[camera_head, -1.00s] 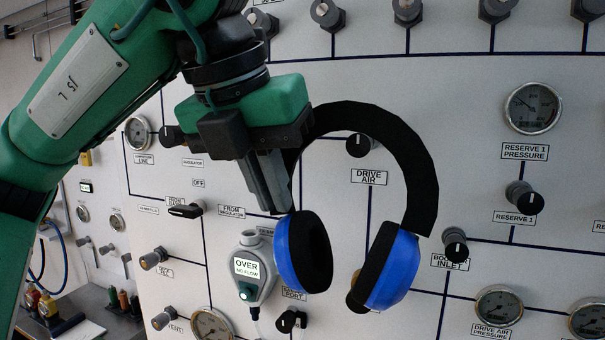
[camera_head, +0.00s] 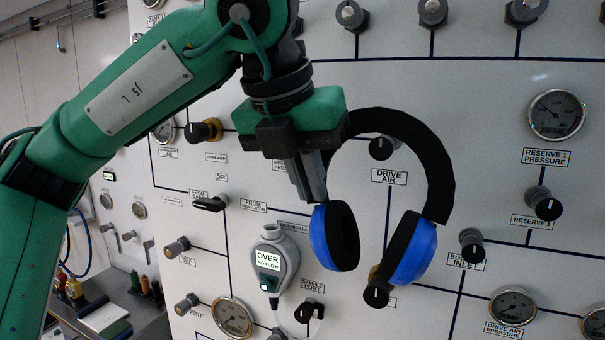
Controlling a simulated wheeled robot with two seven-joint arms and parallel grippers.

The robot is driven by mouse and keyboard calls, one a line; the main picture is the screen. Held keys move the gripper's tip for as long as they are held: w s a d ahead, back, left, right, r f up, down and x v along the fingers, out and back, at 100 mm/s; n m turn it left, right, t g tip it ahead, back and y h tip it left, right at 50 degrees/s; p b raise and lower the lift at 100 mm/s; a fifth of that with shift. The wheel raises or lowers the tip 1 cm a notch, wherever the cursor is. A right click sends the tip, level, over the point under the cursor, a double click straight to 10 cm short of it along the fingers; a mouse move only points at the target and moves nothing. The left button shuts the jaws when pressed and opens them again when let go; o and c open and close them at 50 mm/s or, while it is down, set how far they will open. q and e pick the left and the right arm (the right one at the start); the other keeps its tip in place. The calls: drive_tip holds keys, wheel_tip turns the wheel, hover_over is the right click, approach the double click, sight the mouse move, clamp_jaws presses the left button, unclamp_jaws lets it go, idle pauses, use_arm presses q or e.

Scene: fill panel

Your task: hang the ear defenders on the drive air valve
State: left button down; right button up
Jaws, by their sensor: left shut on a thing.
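The ear defenders have a black headband (camera_head: 437,170) and blue cups, one cup (camera_head: 333,237) at left and one (camera_head: 413,250) at right. They hang upright in front of the panel, arch up. My left gripper (camera_head: 314,190) is shut on the left side of the headband, just above the left cup. The drive air valve (camera_head: 383,148) is a dark knob above the DRIVE AIR label (camera_head: 389,177). It shows inside the arch, just under the headband's top. I cannot tell whether the band is over the knob or still in front of it. My right gripper is out of view.
A grey OVER / NO FLOW device (camera_head: 270,262) is left of the left cup. A dark knob (camera_head: 377,293) shows under the right cup, and the booster inlet knob (camera_head: 472,243) is to the right. A reserve 1 gauge (camera_head: 556,115) is further right.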

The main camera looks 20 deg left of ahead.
use_arm(q)
drive_tip(key=shift+w+p, duration=0.35)
drive_tip(key=shift+w, duration=0.6)
drive_tip(key=shift+w+d+p, duration=0.1)
drive_tip(key=shift+w+p, duration=0.65)
drive_tip(key=shift+w, duration=0.45)
drive_tip(key=shift+w+f+b, duration=0.25)
drive_tip(key=shift+w+f, duration=0.15)
drive_tip(key=shift+w, duration=0.35)
drive_tip(key=shift+w+f+b, duration=0.25)
drive_tip(key=shift+w+f, duration=0.1)
drive_tip(key=shift+w, duration=0.4)
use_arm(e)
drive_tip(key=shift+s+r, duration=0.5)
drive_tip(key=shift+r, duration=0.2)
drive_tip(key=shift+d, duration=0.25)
use_arm(q)
drive_tip(key=c, duration=1.5)
unclamp_jaws()
